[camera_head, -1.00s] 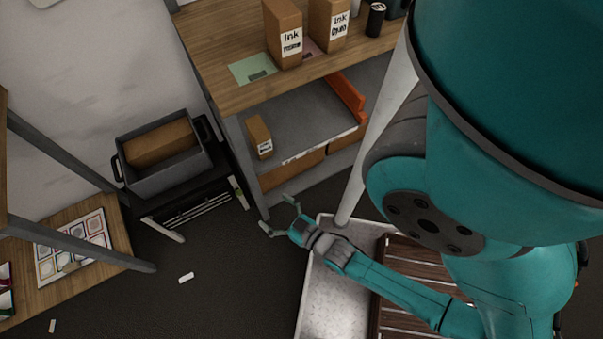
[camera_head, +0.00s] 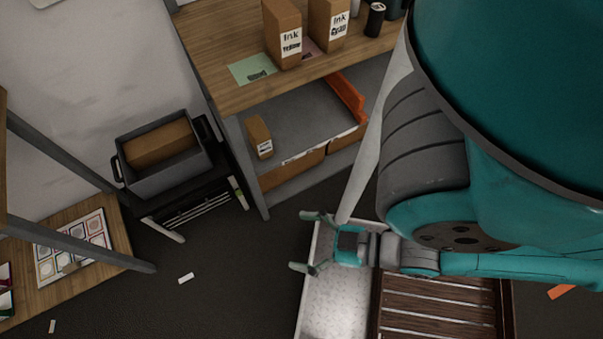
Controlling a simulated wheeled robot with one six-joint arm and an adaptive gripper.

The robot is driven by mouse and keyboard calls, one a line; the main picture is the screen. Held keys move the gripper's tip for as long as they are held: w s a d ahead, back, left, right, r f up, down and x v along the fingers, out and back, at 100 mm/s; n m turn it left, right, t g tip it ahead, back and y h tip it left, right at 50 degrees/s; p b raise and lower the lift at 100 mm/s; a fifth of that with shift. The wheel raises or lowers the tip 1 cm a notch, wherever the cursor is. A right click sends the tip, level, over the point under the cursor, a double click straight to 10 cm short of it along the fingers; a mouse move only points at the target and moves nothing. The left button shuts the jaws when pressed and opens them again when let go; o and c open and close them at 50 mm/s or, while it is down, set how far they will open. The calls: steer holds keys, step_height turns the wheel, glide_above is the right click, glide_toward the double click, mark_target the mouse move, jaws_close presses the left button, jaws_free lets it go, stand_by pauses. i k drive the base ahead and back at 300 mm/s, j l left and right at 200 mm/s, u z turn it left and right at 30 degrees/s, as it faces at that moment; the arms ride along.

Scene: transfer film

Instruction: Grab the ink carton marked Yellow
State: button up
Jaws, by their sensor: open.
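Two tall brown ink cartons stand on the wooden shelf top. The left carton (camera_head: 281,28) has a white label reading "Ink" with a second word that seems to be "Yellow", and stands by a green mat (camera_head: 247,69). The right carton (camera_head: 325,20) reads "Ink" and what looks like "Cyan". A smaller labelled carton (camera_head: 257,132) stands on the shelf below; its label is too small to read. My gripper (camera_head: 306,242) is open and empty, pointing left, in front of and below the shelf unit, apart from every carton.
The shelf unit's grey post (camera_head: 245,165) stands between my gripper and the grey bin (camera_head: 162,178) on a black stand. An orange divider (camera_head: 347,97) is on the lower shelf. A metal tray (camera_head: 335,298) lies under my gripper.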

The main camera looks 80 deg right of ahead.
mark_target(281, 20)
steer(key=z, duration=1.35)
steer(key=j+z, duration=0.25)
steer(key=j, duration=0.4)
steer(key=j+z, duration=0.2)
steer(key=j, duration=0.45)
steer(key=j+z, duration=0.25)
steer(key=j, duration=0.4)
steer(key=k+j+z, duration=0.25)
steer(key=j, duration=0.4)
steer(key=i, duration=0.05)
